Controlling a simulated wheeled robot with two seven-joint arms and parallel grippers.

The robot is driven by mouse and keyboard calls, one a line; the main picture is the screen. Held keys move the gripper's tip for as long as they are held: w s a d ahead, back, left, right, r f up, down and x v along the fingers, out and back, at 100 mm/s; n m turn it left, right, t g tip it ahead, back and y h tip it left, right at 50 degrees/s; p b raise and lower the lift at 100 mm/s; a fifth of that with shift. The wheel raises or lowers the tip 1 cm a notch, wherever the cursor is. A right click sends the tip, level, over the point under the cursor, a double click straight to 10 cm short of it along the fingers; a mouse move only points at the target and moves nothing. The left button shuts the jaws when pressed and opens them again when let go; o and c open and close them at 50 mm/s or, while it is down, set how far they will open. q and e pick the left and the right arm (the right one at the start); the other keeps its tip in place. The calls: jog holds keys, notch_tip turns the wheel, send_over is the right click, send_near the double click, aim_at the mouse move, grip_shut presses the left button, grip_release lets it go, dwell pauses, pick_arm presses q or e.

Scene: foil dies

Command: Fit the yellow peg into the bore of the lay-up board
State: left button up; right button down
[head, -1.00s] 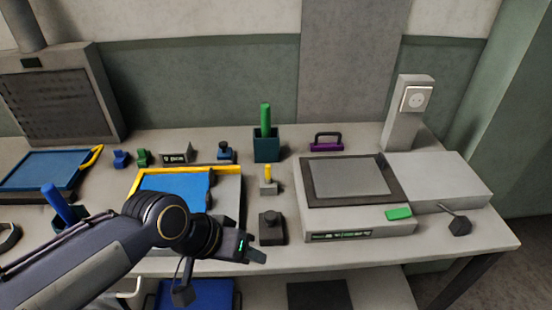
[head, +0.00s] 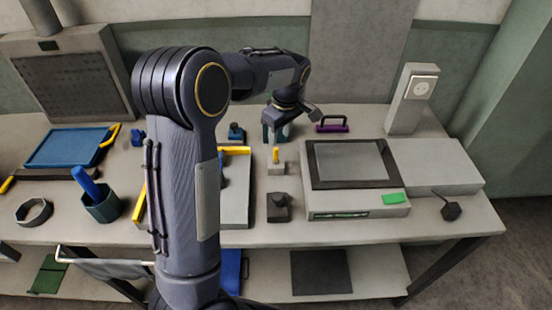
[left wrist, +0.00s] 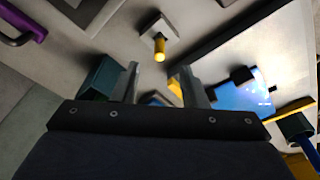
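The yellow peg (head: 275,154) stands upright in a small grey block (head: 276,169) on the bench. It also shows in the left wrist view (left wrist: 160,50), ahead of the fingers. My left gripper (head: 275,130) is behind the peg in the head view, pointing down. In the left wrist view its fingers (left wrist: 158,78) are apart with nothing held between them. The grey board with a blue sheet and yellow edge (head: 236,208), seemingly the lay-up board, is left of the peg and partly hidden by my left arm. Its bore cannot be made out. My right gripper is not in view.
A teal cup (left wrist: 98,78) is close beside the left gripper. A dark knobbed block (head: 278,207) stands in front of the peg. A grey machine (head: 355,205) is to the right, and a purple handle (head: 332,127) behind. A cup with a blue rod (head: 101,207) stands left.

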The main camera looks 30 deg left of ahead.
aim_at(276, 149)
pick_arm(q)
jog(key=f, duration=0.2)
jog(key=a+f+p, duration=0.1)
jog(key=f, duration=0.4)
jog(key=shift+w+a+p, duration=0.2)
jog(key=shift+a+p, duration=0.05)
jog(key=shift+p, duration=0.05)
jog(key=shift+w+f, duration=0.1)
jog(key=shift+f, duration=0.35)
grip_shut()
